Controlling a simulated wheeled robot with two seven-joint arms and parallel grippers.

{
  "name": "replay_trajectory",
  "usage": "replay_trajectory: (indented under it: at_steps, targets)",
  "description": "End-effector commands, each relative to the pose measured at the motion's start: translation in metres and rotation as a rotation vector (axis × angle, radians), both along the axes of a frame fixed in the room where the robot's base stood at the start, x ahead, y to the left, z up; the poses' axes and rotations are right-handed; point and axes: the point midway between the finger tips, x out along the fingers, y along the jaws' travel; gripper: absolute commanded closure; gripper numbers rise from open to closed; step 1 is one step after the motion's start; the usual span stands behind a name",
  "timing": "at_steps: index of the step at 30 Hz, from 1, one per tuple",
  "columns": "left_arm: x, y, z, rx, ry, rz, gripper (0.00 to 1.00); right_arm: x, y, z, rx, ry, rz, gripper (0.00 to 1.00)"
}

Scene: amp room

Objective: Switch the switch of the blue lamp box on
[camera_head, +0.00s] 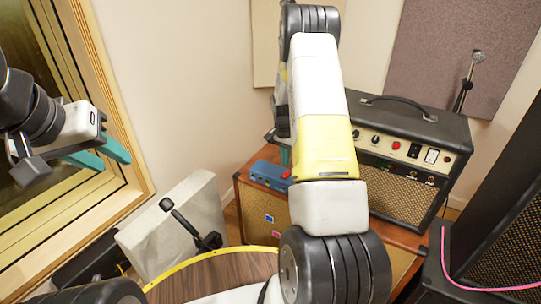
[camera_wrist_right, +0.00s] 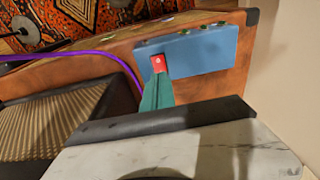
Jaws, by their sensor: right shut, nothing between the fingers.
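The blue lamp box (camera_head: 267,174) sits on the wooden cabinet's top, left of the amplifier head, partly hidden by my right arm in the head view. In the right wrist view the blue lamp box (camera_wrist_right: 205,52) shows a red switch (camera_wrist_right: 158,62) near its left end. My right gripper (camera_wrist_right: 157,78) is shut and empty, its teal fingertips at the red switch. They look to be touching it, but the contact is partly hidden. My left gripper (camera_head: 116,161) is open and empty at the left, in front of the window, far from the box.
The amplifier head (camera_head: 405,150) stands on the wooden cabinet (camera_head: 255,210), right of the box. A microphone (camera_head: 478,57) is behind it. A tall black speaker (camera_head: 510,240) with a pink cable is at right.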

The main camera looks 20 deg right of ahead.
Motion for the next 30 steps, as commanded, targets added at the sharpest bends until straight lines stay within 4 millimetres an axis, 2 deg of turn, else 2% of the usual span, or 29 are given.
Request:
replay_trajectory:
  at_steps: [1,6,12,18,30]
  targets:
    - [0.0,0.0,0.0,0.0,0.0,0.0,0.64,0.0,0.002,0.015,0.0,-0.006,0.001,1.0]
    - [0.0,0.0,0.0,0.0,0.0,0.0,0.64,-0.003,0.005,0.052,-0.001,-0.005,0.002,1.0]
    - [0.0,0.0,0.0,0.0,0.0,0.0,0.64,-0.006,0.009,0.081,0.0,-0.003,0.002,1.0]
    - [0.0,0.0,0.0,0.0,0.0,0.0,0.64,-0.007,0.009,0.091,0.0,0.0,0.002,1.0]
    - [0.0,0.0,0.0,0.0,0.0,0.0,0.64,-0.004,0.003,0.091,0.001,-0.001,0.0,1.0]
